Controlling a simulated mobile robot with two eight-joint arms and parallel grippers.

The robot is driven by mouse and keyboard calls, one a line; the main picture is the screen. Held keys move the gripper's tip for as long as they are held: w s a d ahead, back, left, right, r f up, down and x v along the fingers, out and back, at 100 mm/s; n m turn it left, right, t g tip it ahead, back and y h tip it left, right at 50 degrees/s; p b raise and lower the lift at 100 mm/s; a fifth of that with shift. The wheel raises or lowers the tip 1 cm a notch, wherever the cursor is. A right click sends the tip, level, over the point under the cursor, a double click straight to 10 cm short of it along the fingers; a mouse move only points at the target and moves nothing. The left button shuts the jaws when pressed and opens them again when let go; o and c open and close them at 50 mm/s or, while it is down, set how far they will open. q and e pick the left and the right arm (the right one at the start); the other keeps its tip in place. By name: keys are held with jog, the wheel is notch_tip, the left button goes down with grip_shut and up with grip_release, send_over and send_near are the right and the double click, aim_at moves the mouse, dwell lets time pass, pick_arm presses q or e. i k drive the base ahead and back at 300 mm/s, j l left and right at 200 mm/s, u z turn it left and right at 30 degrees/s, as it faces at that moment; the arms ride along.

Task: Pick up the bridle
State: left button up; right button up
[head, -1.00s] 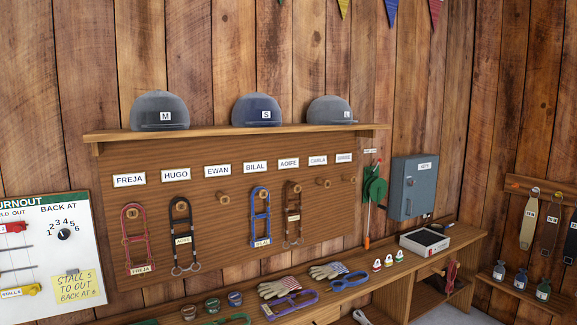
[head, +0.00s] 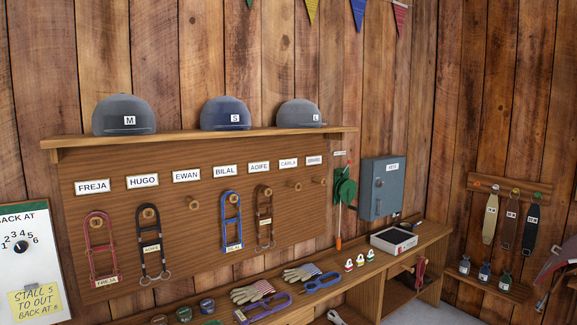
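Several bridle-shaped strap sets hang on a wooden peg board in the head view. A red one (head: 101,249) hangs under the FREJA label, a black one (head: 152,237) under HUGO, a blue one (head: 232,220) under BILAL and a brown one (head: 264,215) under AOIFE. Pegs under EWAN, CARLA and the last label are bare. A purple strap set (head: 266,306) and another blue one (head: 322,283) lie on the bench below. The black one's small tag seems to read AOIFE. Neither of my grippers is in view.
The wooden bench (head: 376,268) runs along the wall, with gloves (head: 252,291), small tins (head: 207,306) and an open box (head: 394,240) on it. Helmets (head: 225,114) stand on the shelf above. A grey wall cabinet (head: 382,190) and a whiteboard (head: 25,270) flank the board.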

aim_at(269, 219)
jog(key=i+l, duration=0.1)
jog(key=i, duration=0.4)
jog(key=i+u, duration=0.1)
jog(key=i, duration=0.35)
jog(key=i+l, duration=0.15)
jog(key=i, duration=0.35)
